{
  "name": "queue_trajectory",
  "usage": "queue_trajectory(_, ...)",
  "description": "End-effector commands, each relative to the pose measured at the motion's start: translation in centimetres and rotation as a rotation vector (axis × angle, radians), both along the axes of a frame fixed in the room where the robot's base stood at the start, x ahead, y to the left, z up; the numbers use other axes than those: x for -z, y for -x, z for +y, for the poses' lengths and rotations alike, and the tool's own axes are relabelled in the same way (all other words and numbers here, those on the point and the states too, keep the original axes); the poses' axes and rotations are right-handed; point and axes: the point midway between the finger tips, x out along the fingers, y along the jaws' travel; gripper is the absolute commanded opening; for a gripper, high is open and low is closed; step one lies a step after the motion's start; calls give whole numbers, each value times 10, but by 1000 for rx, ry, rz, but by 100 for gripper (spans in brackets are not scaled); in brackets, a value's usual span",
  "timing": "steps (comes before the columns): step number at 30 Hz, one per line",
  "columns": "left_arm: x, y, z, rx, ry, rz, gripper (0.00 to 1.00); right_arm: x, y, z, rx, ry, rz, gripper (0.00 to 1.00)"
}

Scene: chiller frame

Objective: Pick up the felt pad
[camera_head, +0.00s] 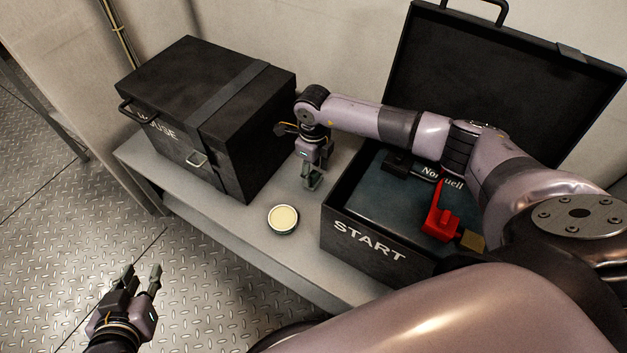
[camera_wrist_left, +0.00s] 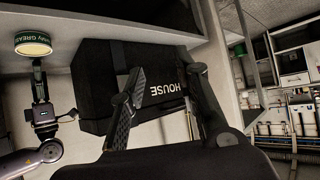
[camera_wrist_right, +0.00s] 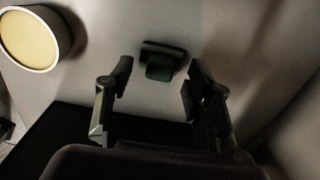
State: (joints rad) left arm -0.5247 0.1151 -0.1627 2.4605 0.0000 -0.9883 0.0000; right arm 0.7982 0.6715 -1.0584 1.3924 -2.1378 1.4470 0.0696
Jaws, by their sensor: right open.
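A small dark green block with a black top, which looks like the felt pad (camera_wrist_right: 160,68), lies on the grey bench top in the right wrist view. It shows between and beyond the fingertips of my right gripper (camera_wrist_right: 159,80), which is open with space on both sides of it. In the head view my right gripper (camera_head: 312,178) points down at the bench between the two black cases; I cannot tell the pad apart from the fingers there. My left gripper (camera_head: 143,277) is open and empty, low over the floor at the left.
A round tin with a pale yellow top (camera_head: 283,218) stands on the bench (camera_head: 240,232), near my right gripper. A closed black case (camera_head: 225,150) stands to the left. An open case marked START (camera_head: 368,240) stands to the right, holding a red part (camera_head: 437,222).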

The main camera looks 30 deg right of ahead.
Motion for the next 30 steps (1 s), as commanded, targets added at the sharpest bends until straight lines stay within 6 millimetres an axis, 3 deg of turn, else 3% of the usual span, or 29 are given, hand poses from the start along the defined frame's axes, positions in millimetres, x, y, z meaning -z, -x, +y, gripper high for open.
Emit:
queue_trajectory(3,-7,-8,-4,4,14,-56,29,9,0,0,0,-1,-1,48)
queue_trajectory(12,-11,-10,-5,6,17,-75,29,10,0,0,-1,-1,-1,48)
queue_trajectory(30,-11,-10,-5,6,17,-73,29,10,0,0,0,-1,-1,8)
